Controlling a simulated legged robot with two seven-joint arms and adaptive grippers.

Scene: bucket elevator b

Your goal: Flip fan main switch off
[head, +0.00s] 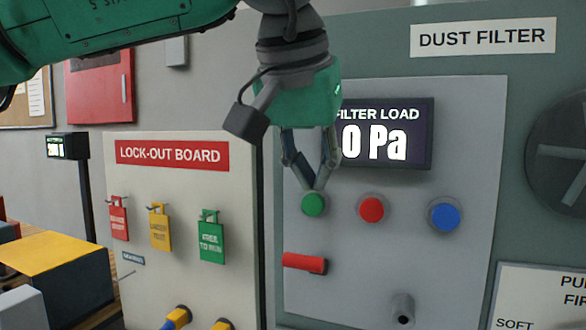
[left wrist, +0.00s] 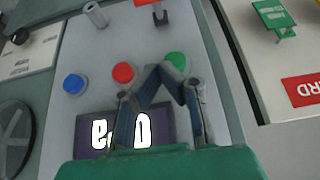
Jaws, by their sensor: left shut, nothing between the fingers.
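A red switch handle (head: 305,263) lies roughly level on the grey panel (head: 450,120), below the green button (head: 314,204). No label naming it as the fan main switch is readable. The red handle also shows at the top of the left wrist view (left wrist: 150,2), partly cut off. My left gripper (head: 318,188) is shut and empty, with its tips pointing down just above the green button in the picture. In the left wrist view, the fingertips (left wrist: 163,70) overlap the near side of the green button (left wrist: 176,61); whether they touch it I cannot tell. My right gripper is not in view.
A red button (head: 371,209), a blue button (head: 444,215) and a grey knob (head: 403,308) stick out from the panel. The display (head: 415,135) reads 0 Pa, partly behind my gripper. The lock-out board (head: 150,200) with hanging tags stands to the left.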

